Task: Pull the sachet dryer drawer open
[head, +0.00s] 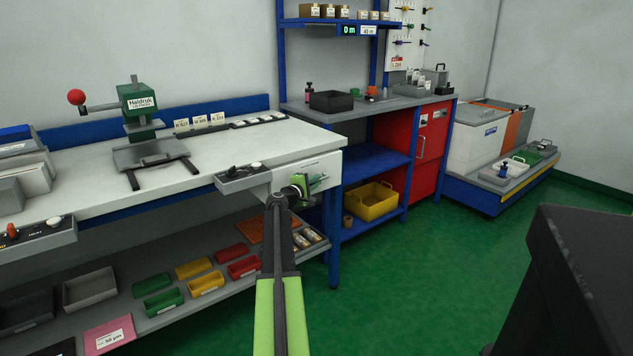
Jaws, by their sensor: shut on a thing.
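The sachet dryer drawer appears to be the pale front (331,167) with a small label under the right end of the long white workbench. My gripper (302,184) is at this front, with my green and dark arm reaching up to it from the bottom of the view. The gripper is shut on what seems to be the drawer's handle, which the jaws mostly hide. I see no clear gap between the front and the bench, but the angle and my gripper make this hard to judge.
A control box (243,177) juts from the bench edge just left of my gripper. A blue bench leg (333,245) stands below right. The lower shelf (205,310) holds several coloured bins. Green floor (400,285) to the right is clear.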

